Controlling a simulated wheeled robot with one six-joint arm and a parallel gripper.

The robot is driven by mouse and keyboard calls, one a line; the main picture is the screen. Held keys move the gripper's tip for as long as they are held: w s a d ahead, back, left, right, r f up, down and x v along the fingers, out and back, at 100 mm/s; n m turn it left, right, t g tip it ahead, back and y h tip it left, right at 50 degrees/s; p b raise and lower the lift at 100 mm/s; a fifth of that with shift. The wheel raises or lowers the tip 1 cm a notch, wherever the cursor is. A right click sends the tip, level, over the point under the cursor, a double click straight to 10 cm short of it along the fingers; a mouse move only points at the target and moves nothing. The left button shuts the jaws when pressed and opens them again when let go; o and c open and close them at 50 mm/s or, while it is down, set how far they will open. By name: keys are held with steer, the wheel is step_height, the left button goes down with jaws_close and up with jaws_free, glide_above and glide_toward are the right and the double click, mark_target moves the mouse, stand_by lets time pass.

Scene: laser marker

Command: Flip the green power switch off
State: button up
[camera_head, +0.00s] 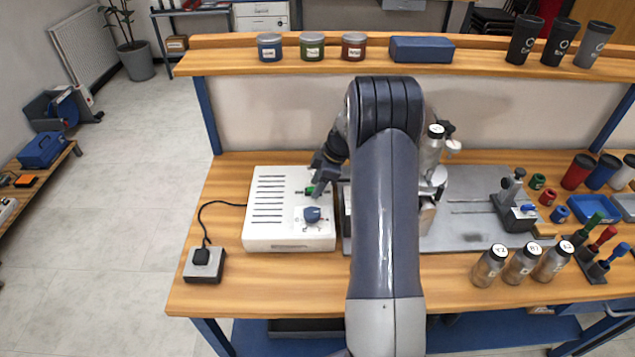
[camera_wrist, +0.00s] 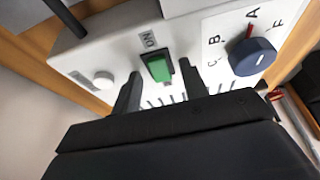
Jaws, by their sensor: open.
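The green power switch (camera_wrist: 158,68) sits on the face of the white control box, beside a label reading "ON". It also shows in the head view (camera_head: 311,190), partly covered by my gripper. The white control box (camera_head: 262,228) stands on the wooden bench, left of my arm. My gripper (camera_wrist: 160,72) is open, with one finger on each side of the green switch in the wrist view. Nothing is held between the fingers. I cannot tell whether either finger touches the switch.
A blue rotary knob (camera_wrist: 252,56) with letters around it sits right of the switch. A white round button (camera_wrist: 104,79) is to the left. A black cable runs to a small socket box (camera_head: 205,265). Glass jars (camera_head: 489,265) stand at the bench's front right.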

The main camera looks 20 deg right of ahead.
jaws_close()
steer(key=shift+w+a+g+h+b, duration=0.15)
steer(key=shift+a+g+h+b, duration=0.25)
steer(key=shift+h, duration=0.4)
steer(key=shift+a+r+g+h, duration=0.1)
steer(key=shift+g+h, duration=0.3)
steer(key=shift+h, duration=0.4)
jaws_free()
